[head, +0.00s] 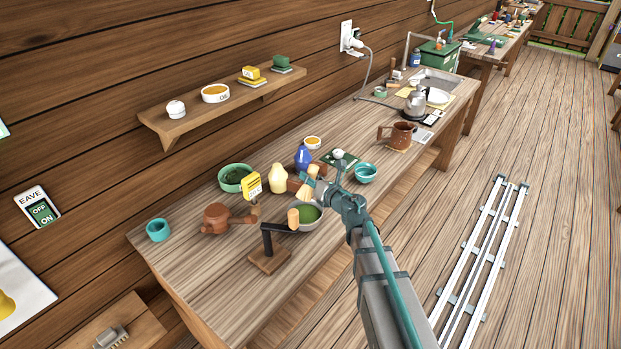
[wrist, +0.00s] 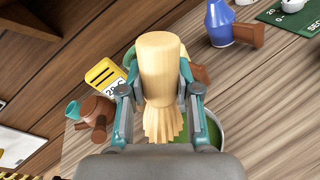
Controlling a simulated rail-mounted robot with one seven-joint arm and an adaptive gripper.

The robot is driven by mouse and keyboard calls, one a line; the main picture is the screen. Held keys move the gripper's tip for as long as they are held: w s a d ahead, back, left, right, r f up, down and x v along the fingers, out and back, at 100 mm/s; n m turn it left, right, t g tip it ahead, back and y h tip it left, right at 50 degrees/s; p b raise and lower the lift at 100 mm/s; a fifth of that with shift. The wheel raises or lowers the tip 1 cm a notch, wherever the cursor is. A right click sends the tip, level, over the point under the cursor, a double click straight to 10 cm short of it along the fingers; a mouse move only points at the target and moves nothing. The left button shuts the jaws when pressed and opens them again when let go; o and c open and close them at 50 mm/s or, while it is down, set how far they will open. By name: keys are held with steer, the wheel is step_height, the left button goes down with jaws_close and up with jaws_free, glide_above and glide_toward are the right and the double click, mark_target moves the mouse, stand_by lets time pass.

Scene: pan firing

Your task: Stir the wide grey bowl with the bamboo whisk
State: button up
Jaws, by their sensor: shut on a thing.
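My gripper (wrist: 160,98) is shut on the bamboo whisk (wrist: 162,65), a pale wooden cylinder with flared tines that point toward the camera's lower edge. In the head view the whisk (head: 312,171) sits between my gripper's fingers (head: 312,182), close above the table. The wide grey bowl (head: 311,226) stands below and just in front of the whisk, with green content inside. Its rim and green content (wrist: 215,130) also show at the right behind my gripper in the wrist view. My gripper hides much of the bowl there. I cannot tell whether the tines touch the content.
A stand with a dark arm and pale wooden top (head: 268,258) is close left of the bowl. A brown teapot (head: 216,218), yellow card (head: 251,184), cream vase (head: 278,178), blue bottle (head: 302,158) and teal bowl (head: 366,173) crowd around.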

steer(key=shift+f+b, duration=1.75)
steer(key=shift+f, duration=0.3)
steer(key=shift+s+a+f+b, duration=0.1)
steer(key=shift+s+f+b, duration=0.1)
steer(key=shift+f+b, duration=0.65)
steer(key=shift+s+a+f+b, duration=0.15)
steer(key=shift+f+b, duration=0.65)
steer(key=shift+f, duration=0.2)
steer(key=shift+s+a+f+b, duration=0.1)
steer(key=shift+s+f+b, duration=0.1)
steer(key=shift+f+b, duration=0.65)
steer(key=shift+f+b, duration=0.45)
steer(key=shift+f, duration=0.15)
steer(key=shift+r, duration=0.2)
steer(key=shift+w, duration=0.15)
